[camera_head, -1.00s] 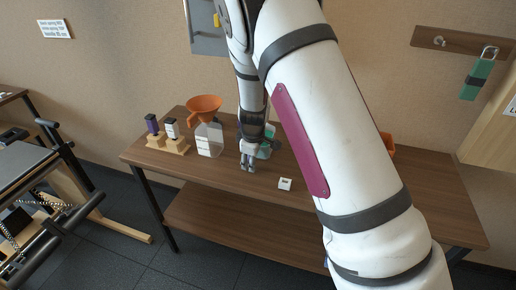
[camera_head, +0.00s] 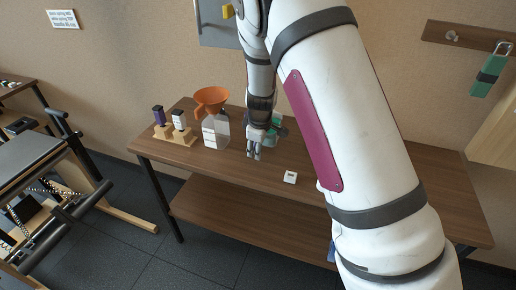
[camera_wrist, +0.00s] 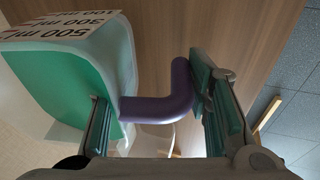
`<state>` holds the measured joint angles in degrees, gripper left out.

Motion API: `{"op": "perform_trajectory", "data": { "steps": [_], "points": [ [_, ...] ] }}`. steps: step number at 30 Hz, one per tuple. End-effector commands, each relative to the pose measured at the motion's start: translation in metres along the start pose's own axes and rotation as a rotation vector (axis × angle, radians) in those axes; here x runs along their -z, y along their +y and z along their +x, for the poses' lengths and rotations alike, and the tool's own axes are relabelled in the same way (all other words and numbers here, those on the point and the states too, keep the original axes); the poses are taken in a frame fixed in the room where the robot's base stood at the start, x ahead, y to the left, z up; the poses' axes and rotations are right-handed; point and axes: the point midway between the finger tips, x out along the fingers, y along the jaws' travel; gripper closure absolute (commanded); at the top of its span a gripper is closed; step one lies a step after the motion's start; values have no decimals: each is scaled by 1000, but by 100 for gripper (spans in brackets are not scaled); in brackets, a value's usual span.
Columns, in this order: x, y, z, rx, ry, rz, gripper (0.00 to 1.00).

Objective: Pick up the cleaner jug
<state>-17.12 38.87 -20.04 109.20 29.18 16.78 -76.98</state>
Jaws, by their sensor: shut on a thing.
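The cleaner jug (camera_wrist: 70,75) is translucent with green contents, a purple handle and a label marked in ml. It fills the left of the wrist view. My gripper (camera_wrist: 152,112) has its two fingers on either side of the purple handle (camera_wrist: 172,103) and is shut on it. In the head view my gripper (camera_head: 255,151) is over the table, and only part of the jug (camera_head: 273,136) shows behind it. I cannot tell whether the jug's base touches the table.
The brown table (camera_head: 240,172) also holds a clear bottle (camera_head: 216,132) under an orange funnel (camera_head: 211,98), two small bottles on a wooden stand (camera_head: 177,136), and a small white block (camera_head: 290,178). My arm hides the table's right part.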

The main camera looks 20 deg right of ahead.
Motion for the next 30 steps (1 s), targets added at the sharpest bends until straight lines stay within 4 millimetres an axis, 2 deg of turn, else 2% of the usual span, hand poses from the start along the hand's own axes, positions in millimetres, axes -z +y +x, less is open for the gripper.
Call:
{"op": "perform_trajectory", "data": {
  "steps": [7, 17, 30],
  "points": [
    [3, 6, -16, -4, 1, -1, 100],
    [-2, -18, -25, -2, 1, -2, 100],
    [-12, -59, -44, -2, 2, -1, 100]
  ]
}}
